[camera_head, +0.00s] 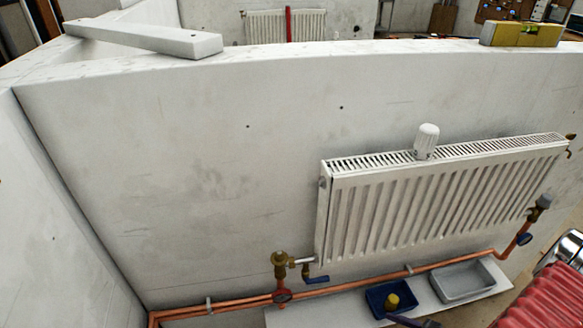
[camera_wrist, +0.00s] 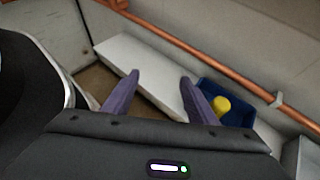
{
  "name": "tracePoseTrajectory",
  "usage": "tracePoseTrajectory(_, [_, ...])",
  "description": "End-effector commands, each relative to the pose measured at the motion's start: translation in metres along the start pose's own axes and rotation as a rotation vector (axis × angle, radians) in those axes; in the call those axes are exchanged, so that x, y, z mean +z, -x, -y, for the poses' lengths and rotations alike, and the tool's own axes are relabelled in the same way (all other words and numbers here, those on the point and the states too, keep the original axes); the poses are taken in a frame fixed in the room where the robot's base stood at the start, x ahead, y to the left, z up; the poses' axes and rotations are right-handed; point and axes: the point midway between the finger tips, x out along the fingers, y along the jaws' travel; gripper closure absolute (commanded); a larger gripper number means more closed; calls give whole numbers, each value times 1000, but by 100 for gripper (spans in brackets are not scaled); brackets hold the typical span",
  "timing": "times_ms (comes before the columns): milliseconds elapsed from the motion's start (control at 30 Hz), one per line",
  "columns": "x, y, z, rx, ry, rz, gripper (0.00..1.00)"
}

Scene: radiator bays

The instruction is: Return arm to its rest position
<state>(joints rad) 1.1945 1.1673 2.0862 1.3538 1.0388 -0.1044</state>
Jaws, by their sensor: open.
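My gripper (camera_wrist: 159,77) shows in the wrist view with its two purple fingers spread apart and nothing between them. It is over the white board (camera_wrist: 135,58) on the floor, beside the blue tray (camera_wrist: 232,98) that holds a yellow piece (camera_wrist: 221,105). In the head view only a bit of a purple finger shows at the bottom edge, in front of the blue tray (camera_head: 376,304) and the yellow piece (camera_head: 392,301). Most of my arm is out of view there.
A white radiator (camera_head: 440,195) hangs on the wall with a white valve head (camera_head: 427,140) on top. Copper pipes (camera_head: 350,287) with a brass valve (camera_head: 280,262) run below. A grey tray (camera_head: 464,296) sits right of the blue tray.

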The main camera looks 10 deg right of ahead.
Motion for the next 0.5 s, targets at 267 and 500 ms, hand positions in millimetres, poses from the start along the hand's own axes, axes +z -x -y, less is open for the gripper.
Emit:
tracePoseTrajectory(267, [58,16,-23,215,243,-53,48])
tracePoseTrajectory(500, [99,31,-41,376,447,-111,48])
